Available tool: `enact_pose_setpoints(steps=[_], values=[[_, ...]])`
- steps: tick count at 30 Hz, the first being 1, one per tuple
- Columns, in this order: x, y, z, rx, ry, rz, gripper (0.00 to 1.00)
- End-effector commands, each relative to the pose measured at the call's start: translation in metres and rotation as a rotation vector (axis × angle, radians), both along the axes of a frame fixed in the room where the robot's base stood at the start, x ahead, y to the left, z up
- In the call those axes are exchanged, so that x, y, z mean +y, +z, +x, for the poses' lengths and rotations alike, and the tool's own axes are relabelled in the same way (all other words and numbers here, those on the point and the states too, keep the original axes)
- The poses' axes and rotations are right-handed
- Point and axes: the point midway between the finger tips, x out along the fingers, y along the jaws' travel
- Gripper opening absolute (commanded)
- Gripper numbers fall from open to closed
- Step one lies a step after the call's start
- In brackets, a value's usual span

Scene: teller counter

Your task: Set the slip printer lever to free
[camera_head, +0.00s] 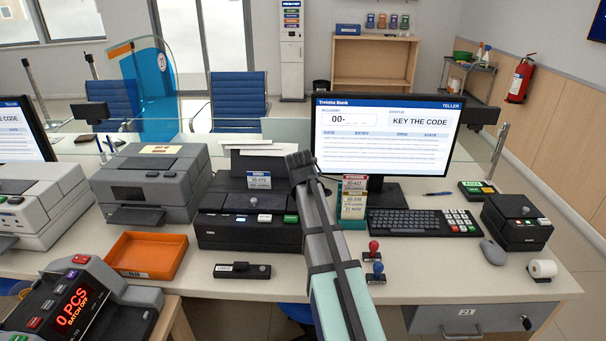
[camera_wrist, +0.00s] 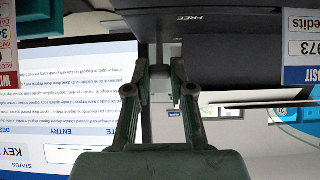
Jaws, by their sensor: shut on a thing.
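The black slip printer (camera_head: 235,234) stands on the counter at mid-left, with paper at its back and a small card on top. In the wrist view its dark body (camera_wrist: 225,35) fills the upper right, with the word FREE printed on it. My gripper (camera_head: 299,165) is at the printer's right side, reaching up from the front. In the wrist view my gripper (camera_wrist: 162,84) has its fingers closed around a small pale grey-green piece, which looks like the lever (camera_wrist: 161,88). In the head view my gripper and arm hide the lever. I cannot tell its setting.
A teal card holder (camera_head: 353,223) stands close right of my arm, before the monitor (camera_head: 388,135). A keyboard (camera_head: 412,222) and stamps (camera_head: 374,262) are further right. An orange tray (camera_head: 147,256) and a grey machine (camera_head: 150,185) are left.

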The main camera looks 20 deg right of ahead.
Motion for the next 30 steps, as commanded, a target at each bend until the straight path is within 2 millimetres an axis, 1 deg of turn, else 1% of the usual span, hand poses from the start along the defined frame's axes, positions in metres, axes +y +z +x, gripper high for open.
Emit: enact_pose_setpoints(steps=[2,3,4,13,17,20,30], values=[[0.0,0.001,0.001,-0.002,0.001,0.0,0.0],[0.0,0.001,0.001,-0.002,0.001,0.0,0.26],[0.0,0.001,0.001,-0.002,0.001,0.0,0.33],[0.0,0.0,0.0,0.0,0.0,0.0,0.33],[0.003,0.004,-0.005,0.0,0.0,0.0,0.33],[0.007,0.011,-0.014,0.0,0.0,0.0,0.33],[0.03,0.05,-0.06,-0.003,0.002,0.0,0.33]])
